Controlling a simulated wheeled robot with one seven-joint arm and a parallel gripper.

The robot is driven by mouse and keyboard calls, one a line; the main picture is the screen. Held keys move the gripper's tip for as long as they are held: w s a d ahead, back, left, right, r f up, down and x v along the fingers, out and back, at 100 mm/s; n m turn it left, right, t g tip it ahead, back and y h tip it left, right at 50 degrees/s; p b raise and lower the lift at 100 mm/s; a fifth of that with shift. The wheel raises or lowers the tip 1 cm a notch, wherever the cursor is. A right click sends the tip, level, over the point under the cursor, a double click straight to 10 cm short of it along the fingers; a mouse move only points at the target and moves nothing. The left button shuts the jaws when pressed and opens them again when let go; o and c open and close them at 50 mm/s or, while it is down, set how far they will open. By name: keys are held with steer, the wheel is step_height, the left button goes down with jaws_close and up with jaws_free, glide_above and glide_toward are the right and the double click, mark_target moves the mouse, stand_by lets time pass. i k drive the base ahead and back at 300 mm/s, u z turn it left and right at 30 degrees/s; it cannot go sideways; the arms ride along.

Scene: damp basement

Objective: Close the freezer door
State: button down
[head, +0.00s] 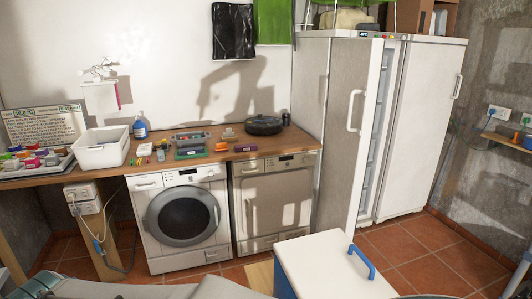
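The tall white freezer (314,85) stands at the right of the back wall. Its door (340,150) stands open, swung out toward me, with a white vertical handle (355,110) on its face. A narrow strip of the lit interior with shelves (376,125) shows between the door and the neighbouring white unit; the rest is hidden behind the door. That right-hand unit (420,130) looks shut and has its own handle (458,86). My gripper cannot be made out in the head view.
A white lidded box with a blue handle (335,268) stands in front of the freezer, near the open door's lower edge. A washing machine (180,217) and a second front-panel appliance (273,200) are left of it, under the wooden counter (215,155). Tiled floor (425,240) is clear at right.

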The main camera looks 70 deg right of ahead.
mark_target(357, 64)
steer(key=i, duration=1.1)
steer(key=z, duration=1.5)
steer(key=i, duration=1)
steer(key=z, duration=4.05)
steer(key=i, duration=0.55)
steer(key=z, duration=0.05)
